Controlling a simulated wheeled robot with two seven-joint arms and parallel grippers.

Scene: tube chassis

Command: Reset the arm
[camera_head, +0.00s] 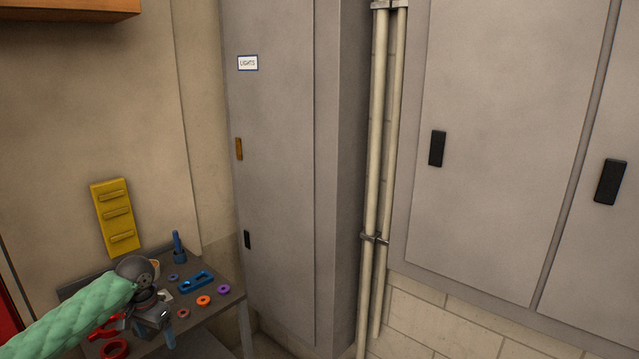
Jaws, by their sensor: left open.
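My left arm (70,315), in a green quilted sleeve, comes in from the lower left. My left gripper (165,330) is at its end, over the left part of a small grey table (212,318). The gripper is open, and I see nothing held in it. It partly hides the tabletop and some parts there. My right arm and right gripper are not in view.
On the table are a blue tool part (197,282), an orange ring (203,300), a purple ring (224,289), red parts (115,348) and a blue post (178,246). A yellow rack (115,217) hangs behind. Grey cabinets (280,180) and pipes (376,150) stand to the right.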

